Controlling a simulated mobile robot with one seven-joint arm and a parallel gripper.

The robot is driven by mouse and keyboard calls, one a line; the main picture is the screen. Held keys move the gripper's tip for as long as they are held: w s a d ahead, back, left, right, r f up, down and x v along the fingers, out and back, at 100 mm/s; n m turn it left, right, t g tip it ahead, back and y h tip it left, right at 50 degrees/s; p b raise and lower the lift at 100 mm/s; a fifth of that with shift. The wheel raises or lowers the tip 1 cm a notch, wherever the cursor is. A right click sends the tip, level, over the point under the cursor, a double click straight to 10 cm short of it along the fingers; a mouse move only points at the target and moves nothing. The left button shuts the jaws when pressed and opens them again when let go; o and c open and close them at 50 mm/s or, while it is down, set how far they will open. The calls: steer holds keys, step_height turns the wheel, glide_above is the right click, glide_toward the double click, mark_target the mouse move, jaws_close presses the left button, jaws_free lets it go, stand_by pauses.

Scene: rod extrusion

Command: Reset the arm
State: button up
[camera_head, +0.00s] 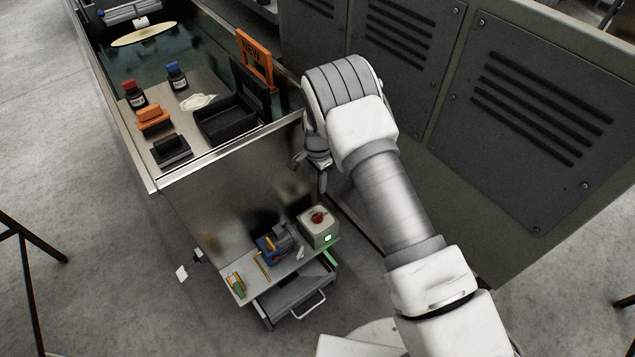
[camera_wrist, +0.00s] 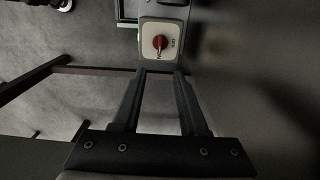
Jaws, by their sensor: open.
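My gripper (camera_head: 311,172) hangs at the end of my arm, in front of the metal side of the workbench and above the small cart. In the wrist view its two fingers (camera_wrist: 158,75) stand apart with nothing between them. Past the fingertips is a pale switch box with a red rotary knob (camera_wrist: 160,42). The same switch box (camera_head: 318,232) sits on the cart's top in the head view, with a green light on its front. My gripper is apart from it. Part of the gripper is hidden behind my arm.
The cart (camera_head: 289,298) also holds a motor-like device (camera_head: 273,243) and small coloured items. The workbench (camera_head: 185,178) carries a black bin (camera_head: 228,122), bottles and an orange frame (camera_head: 255,60). Grey vented cabinets (camera_head: 535,95) stand close on the right. Open floor lies at left.

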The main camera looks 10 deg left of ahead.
stand_by(0.3)
steer(key=s+d+r+n+t, duration=0.1)
steer(key=d+r, duration=0.3)
steer(key=r, duration=0.7)
steer(key=s+d+r+n+y, duration=0.15)
steer(key=d+r, duration=0.35)
steer(key=r, duration=0.5)
steer(key=s+d+r+n+t, duration=0.15)
steer(key=d+r, duration=0.25)
steer(key=r, duration=0.7)
steer(key=s+d+r+n+t, duration=0.2)
steer(key=s+d+r, duration=0.65)
steer(key=s, duration=0.35)
steer(key=s+d+r+n+t+h, duration=0.1)
steer(key=s+d, duration=0.1)
steer(key=s, duration=0.4)
steer(key=s+d+r+n+h, duration=0.1)
steer(key=s+d+n, duration=0.15)
steer(key=s, duration=0.45)
step_height(320, 180, up, 23)
steer(key=p, duration=2.2)
steer(key=shift+w+f+m+p, duration=0.2)
steer(key=shift+m+p, duration=0.1)
steer(key=shift+m, duration=0.15)
steer(key=shift+y, duration=0.25)
